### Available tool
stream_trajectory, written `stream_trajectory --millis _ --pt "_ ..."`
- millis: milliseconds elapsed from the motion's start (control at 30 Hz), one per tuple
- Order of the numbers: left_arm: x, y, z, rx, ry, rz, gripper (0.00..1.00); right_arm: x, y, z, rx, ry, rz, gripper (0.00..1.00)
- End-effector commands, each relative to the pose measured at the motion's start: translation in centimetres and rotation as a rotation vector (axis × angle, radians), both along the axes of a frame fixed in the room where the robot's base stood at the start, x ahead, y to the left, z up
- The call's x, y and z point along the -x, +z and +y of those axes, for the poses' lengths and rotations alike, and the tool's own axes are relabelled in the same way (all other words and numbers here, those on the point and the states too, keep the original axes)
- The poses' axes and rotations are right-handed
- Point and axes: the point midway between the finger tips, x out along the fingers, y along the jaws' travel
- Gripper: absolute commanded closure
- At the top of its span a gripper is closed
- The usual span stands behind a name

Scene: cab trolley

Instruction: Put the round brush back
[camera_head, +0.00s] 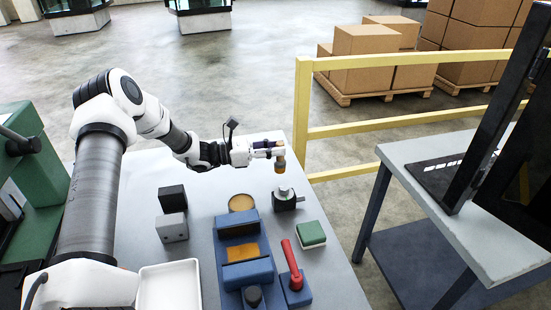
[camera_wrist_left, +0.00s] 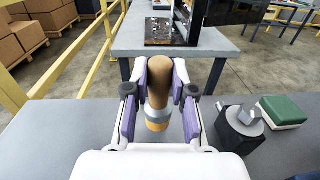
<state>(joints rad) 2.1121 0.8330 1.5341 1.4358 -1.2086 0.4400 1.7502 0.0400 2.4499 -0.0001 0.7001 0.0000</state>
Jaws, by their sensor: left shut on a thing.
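The round brush (camera_head: 280,161) has a brown rounded handle, a grey band and tan bristles at its lower end. My left gripper (camera_head: 272,149) is shut on its handle and holds it above the far part of the grey table. In the left wrist view the brush (camera_wrist_left: 159,85) sits upright between the purple finger pads (camera_wrist_left: 160,80). A black block with a metal top (camera_head: 285,198) stands below and in front of the brush; the brush is apart from it. My right gripper is not in view.
On the grey table (camera_head: 335,281) are a round tan disc (camera_head: 241,203), a blue fixture (camera_head: 246,272), a red handle (camera_head: 291,261), a green-and-white pad (camera_head: 311,234), dark (camera_head: 172,199) and grey (camera_head: 172,228) blocks and a white tray (camera_head: 168,286). A yellow rail (camera_head: 303,115) stands behind.

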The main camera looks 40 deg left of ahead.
Motion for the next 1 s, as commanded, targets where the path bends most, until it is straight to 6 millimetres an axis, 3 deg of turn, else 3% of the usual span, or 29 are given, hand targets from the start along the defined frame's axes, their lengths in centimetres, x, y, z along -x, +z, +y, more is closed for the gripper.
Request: stream_trajectory --millis 133,533,567,600,633,1000 --pt "0.0 -2.5 0.0 -0.001 -0.002 0.004 1.0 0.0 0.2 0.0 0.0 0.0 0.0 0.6" --pt "0.0 -3.1 0.0 0.0 0.0 0.0 1.0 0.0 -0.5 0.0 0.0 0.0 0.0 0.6" --pt "0.0 -3.1 0.0 0.0 0.0 0.0 0.72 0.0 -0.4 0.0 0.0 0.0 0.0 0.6" --pt "0.0 -3.0 0.0 0.0 0.0 0.0 0.58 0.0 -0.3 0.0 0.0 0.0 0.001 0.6" --pt "0.0 -3.0 0.0 0.0 0.0 0.0 0.5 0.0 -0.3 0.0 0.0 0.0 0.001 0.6" --pt "0.0 -2.4 0.0 -0.001 0.0 0.001 0.5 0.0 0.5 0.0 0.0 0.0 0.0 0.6"
